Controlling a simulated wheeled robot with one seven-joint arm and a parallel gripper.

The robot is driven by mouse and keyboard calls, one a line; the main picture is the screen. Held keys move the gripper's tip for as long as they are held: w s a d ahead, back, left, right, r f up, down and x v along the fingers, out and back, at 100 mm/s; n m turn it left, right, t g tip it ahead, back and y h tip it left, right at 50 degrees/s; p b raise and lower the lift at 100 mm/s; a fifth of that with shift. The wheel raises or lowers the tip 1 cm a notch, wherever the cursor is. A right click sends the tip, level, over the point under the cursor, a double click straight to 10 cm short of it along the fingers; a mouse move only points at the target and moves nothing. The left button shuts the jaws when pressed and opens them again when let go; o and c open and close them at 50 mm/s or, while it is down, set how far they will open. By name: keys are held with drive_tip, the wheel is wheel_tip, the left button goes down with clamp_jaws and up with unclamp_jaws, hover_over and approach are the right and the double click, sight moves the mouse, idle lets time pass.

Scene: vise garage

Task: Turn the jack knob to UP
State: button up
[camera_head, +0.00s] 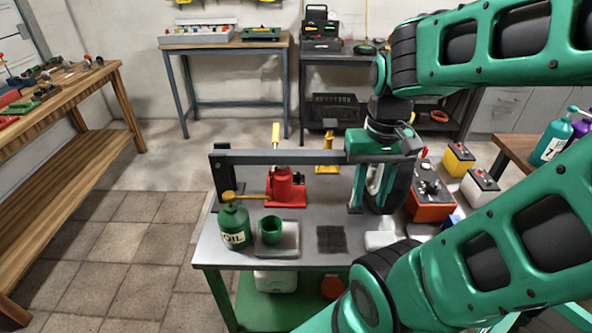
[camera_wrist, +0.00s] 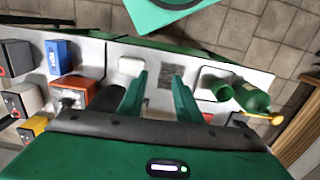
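A red jack (camera_head: 284,187) with a pale upright handle (camera_head: 276,135) stands on the grey worktable (camera_head: 330,212). A small dark part (camera_head: 298,178) shows on its right side; I cannot tell whether this is the knob or how it is set. My gripper (camera_head: 371,205) is above the table, to the right of the jack, pointing down. In the wrist view my gripper (camera_wrist: 158,88) has its two green fingers apart with nothing between them. A red bit at the gripper body's edge may be the jack, mostly hidden there.
A dark grey bar (camera_head: 280,157) spans above the table near the jack. A green oil can (camera_head: 233,227) and a green cup (camera_head: 271,230) stand front left. An orange box (camera_head: 432,201) and batteries (camera_head: 458,160) are at right. My arm covers the right side.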

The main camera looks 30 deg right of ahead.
drive_tip(key=shift+o, duration=1)
drive_tip(key=shift+s+r, duration=0.15)
drive_tip(key=shift+s, duration=0.05)
drive_tip(key=m, duration=0.5)
hover_over(297, 176)
wheel_tip(297, 176, down, 9)
drive_tip(key=f, duration=1.1)
drive_tip(key=shift+w+d+f, duration=0.1)
drive_tip(key=shift+w+f, duration=0.05)
drive_tip(key=shift+w, duration=0.2)
clamp_jaws()
